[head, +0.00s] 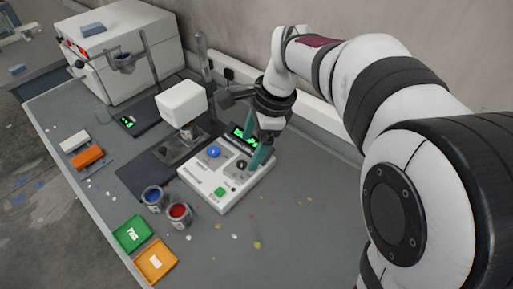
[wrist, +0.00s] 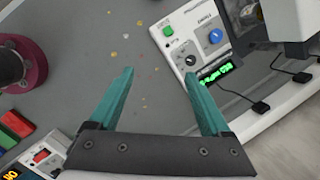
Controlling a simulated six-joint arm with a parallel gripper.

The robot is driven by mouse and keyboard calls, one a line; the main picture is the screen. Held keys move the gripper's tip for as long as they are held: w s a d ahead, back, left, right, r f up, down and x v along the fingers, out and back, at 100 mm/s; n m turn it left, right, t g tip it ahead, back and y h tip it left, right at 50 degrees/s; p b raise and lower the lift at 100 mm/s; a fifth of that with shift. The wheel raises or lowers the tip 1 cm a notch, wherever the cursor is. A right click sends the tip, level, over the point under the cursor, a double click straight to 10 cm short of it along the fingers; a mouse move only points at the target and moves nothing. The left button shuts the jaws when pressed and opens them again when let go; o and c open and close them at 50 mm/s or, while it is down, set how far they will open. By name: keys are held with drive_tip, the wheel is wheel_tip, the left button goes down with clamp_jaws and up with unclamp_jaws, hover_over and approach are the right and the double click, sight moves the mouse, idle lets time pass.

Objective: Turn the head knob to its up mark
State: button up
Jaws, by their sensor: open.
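The white control panel (head: 229,186) sits on the bench beneath my gripper (head: 257,152). It carries a blue knob (head: 214,152), a black knob (head: 241,165), a green button (head: 220,191) and a lit green display. In the wrist view, the black knob (wrist: 190,60) with a pale pointer lies just beyond my right fingertip, and the blue knob (wrist: 214,36) is farther off. I cannot read which is the head knob. My gripper (wrist: 159,73) is open, its teal fingers apart with nothing between them. No contact with the black knob is visible.
The mixer's white head (head: 181,102) stands behind the panel. Cans of blue (head: 153,198) and red paint (head: 179,213) stand to its left. A green tray (head: 132,233) and an orange tray (head: 156,261) lie near the front edge.

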drive_tip(key=s, duration=0.1)
drive_tip(key=s+d+n, duration=0.1)
drive_tip(key=s, duration=0.1)
drive_tip(key=shift+s+r, duration=0.1)
drive_tip(key=shift+r, duration=0.05)
